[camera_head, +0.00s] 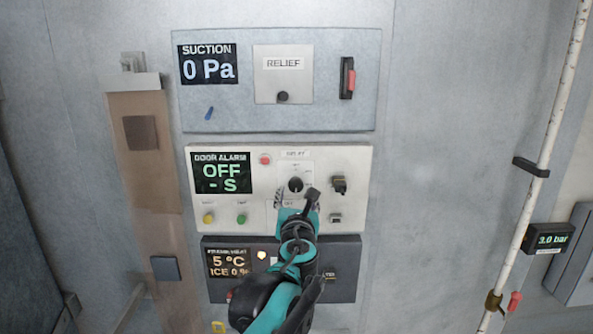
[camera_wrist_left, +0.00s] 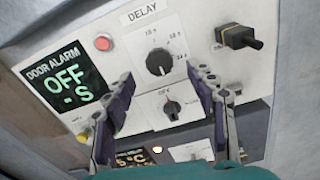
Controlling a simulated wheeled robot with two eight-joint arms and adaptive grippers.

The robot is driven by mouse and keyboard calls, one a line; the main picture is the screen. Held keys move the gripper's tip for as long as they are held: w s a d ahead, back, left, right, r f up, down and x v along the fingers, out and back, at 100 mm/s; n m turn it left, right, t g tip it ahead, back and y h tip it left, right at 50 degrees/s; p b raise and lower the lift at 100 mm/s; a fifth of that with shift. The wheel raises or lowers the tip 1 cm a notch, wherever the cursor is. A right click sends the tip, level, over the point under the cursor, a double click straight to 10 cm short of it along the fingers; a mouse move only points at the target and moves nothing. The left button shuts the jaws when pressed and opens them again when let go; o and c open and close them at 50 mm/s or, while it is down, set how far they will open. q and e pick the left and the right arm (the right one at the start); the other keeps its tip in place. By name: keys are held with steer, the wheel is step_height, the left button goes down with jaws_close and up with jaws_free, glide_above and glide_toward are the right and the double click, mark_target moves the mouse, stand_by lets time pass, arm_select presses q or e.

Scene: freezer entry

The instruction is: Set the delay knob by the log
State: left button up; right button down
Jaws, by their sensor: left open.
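The DELAY knob (camera_head: 296,184) is a black round knob on the white door alarm panel (camera_head: 350,160); in the left wrist view the knob (camera_wrist_left: 158,62) has a white pointer line and a scale in seconds around it. The door alarm display (camera_head: 222,173) reads OFF and - S. My left gripper (camera_head: 297,197) is open in front of the panel. In the left wrist view its two fingers (camera_wrist_left: 160,80) stand on either side below the DELAY knob, apart from it. A second black knob (camera_wrist_left: 172,108) shows between the fingers, lower down. I cannot make out a log.
A red button (camera_head: 265,160), yellow button (camera_head: 208,218), green button (camera_head: 241,219) and black switch (camera_head: 339,184) share the panel. The suction panel (camera_head: 340,115) is above, the dark frame-heat panel (camera_head: 345,290) below. A white pipe (camera_head: 545,170) runs at right; the wall between is clear.

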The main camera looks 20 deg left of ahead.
mark_target(296, 186)
arm_select(q)
steer(key=p+x, duration=0.1)
steer(key=x, duration=0.6)
steer(key=shift+w+a+f, duration=0.1)
steer(key=shift+w, duration=0.1)
steer(key=shift+c, duration=0.2)
steer(key=c, duration=1.1)
